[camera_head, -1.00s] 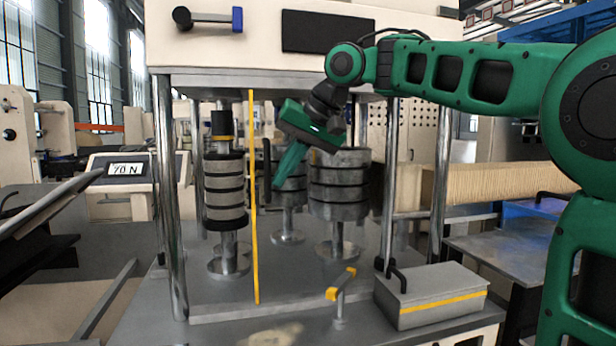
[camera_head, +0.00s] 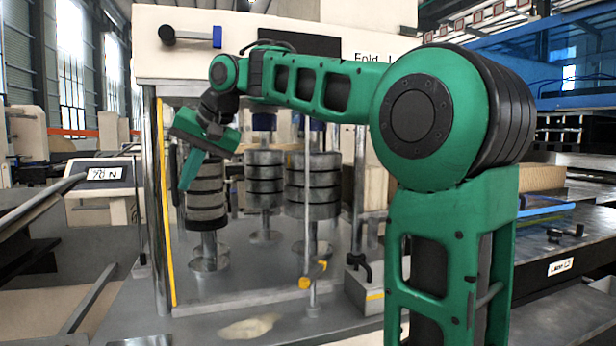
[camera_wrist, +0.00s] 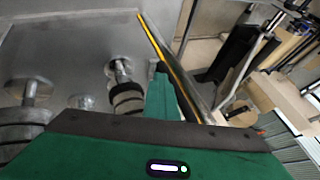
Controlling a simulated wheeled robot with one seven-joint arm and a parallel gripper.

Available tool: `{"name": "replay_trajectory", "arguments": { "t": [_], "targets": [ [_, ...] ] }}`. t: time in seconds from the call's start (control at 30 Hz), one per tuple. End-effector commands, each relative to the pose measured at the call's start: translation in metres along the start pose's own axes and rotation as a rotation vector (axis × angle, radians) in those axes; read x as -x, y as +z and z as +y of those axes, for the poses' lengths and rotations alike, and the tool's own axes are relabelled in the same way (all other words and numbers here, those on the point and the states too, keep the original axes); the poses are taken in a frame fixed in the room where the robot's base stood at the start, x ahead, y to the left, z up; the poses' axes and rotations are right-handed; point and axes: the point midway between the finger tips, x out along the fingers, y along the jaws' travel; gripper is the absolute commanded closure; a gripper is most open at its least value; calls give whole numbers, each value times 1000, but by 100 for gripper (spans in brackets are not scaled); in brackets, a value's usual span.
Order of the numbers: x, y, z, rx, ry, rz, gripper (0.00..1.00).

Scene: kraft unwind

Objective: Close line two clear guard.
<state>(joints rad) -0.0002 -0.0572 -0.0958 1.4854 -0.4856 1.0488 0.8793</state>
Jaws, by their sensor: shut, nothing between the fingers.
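The clear guard shows mainly by its yellow edge strip (camera_head: 166,200), upright right beside the left front chrome post of the machine. Its clear pane is hard to make out, so its extent is uncertain. The strip also runs along the post in the wrist view (camera_wrist: 172,65). My gripper (camera_head: 187,182) is shut and empty, pointing down just right of the strip, in front of the left roller stack. In the wrist view its green fingers (camera_wrist: 161,85) lie close beside the strip; I cannot tell whether they touch it.
Several grey ringed rollers (camera_head: 264,190) stand on the machine bed. A yellow-ended latch (camera_head: 312,276) stands at the front edge below a thin upright rod. A grey box (camera_head: 364,292) sits at right, partly behind my arm. A display panel (camera_head: 103,175) is at left.

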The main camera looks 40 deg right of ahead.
Motion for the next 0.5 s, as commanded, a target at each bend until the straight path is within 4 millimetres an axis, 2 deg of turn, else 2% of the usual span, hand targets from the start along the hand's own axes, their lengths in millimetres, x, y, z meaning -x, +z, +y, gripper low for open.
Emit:
{"name": "replay_trajectory", "arguments": {
  "t": [0.2,0.5],
  "targets": [
    [-2,2,-6,10,-10,0,100],
    [0,3,-6,15,-15,-2,100]
  ]
}}
